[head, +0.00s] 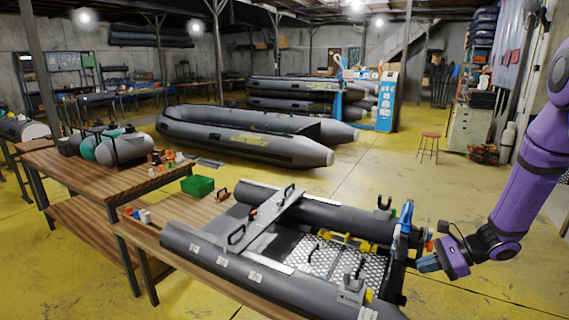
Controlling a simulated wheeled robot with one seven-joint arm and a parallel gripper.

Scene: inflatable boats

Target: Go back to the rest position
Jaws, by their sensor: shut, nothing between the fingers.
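My gripper (428,264) is at the right in the head view, at the end of my purple arm. It hangs beside the near end of a grey inflatable boat (225,262). Its fingers point left toward the boat's end and look closed, with nothing seen in them. I cannot tell whether the fingertips touch the boat or are apart from it.
A larger grey boat (235,138) lies on the yellow floor behind. A red stool (430,136) and drawer cabinet (468,130) stand at right. Floor between is clear.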

